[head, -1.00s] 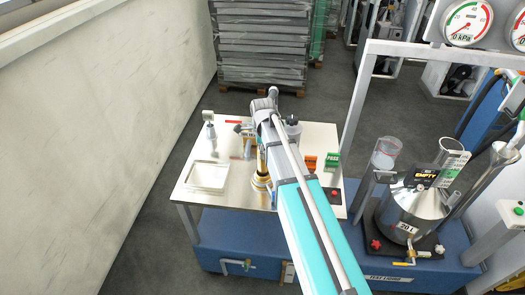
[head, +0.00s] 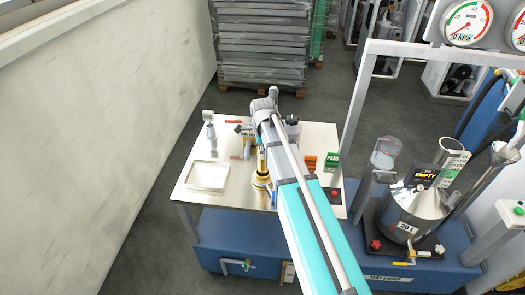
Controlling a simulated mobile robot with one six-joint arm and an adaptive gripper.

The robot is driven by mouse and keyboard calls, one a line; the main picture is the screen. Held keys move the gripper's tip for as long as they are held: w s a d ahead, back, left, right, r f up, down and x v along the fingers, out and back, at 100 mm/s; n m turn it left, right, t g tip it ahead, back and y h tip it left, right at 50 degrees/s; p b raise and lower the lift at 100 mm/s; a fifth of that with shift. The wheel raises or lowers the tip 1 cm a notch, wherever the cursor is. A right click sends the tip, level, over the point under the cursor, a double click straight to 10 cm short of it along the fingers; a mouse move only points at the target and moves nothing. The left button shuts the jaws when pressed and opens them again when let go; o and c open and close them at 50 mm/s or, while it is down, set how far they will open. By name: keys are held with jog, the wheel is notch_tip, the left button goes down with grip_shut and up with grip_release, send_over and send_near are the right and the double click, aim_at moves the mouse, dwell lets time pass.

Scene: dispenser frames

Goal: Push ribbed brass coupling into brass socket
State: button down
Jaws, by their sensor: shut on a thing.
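A brass fitting with a wide round base (head: 261,180) stands upright on the pale table, just left of my teal arm. It looks like the brass socket. A narrower brass-coloured part (head: 260,160) rises above it, partly covered by my arm. I cannot tell whether this is the ribbed coupling or part of the socket, nor how deep anything sits. My arm reaches over the table from the lower right, and its grey joints end above the table's back half. My gripper is hidden behind the arm, and so is whatever it holds.
A shallow pale tray (head: 207,190) lies on the table's left side. A valve with a red handle (head: 234,122) is at the back. Orange and green blocks (head: 332,160) stand right of my arm. A steel vessel (head: 410,208) and metal frame (head: 357,110) are further right.

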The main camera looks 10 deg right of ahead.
aim_at(263, 161)
jog(key=shift+f+b, duration=2.85)
jog(key=shift+b, duration=0.05)
dwell(1.0)
grip_release()
jog(key=shift+r, duration=0.1)
dwell(0.4)
notch_tip(263, 161, up, 11)
jog(key=p, duration=1.1)
jog(key=shift+r+p, duration=0.2)
jog(key=shift+p, duration=0.1)
jog(key=s+d+f+b, duration=0.4)
jog(key=s+f+b, duration=0.3)
notch_tip(263, 161, up, 6)
jog(key=p, duration=0.6)
jog(key=shift+r, duration=0.1)
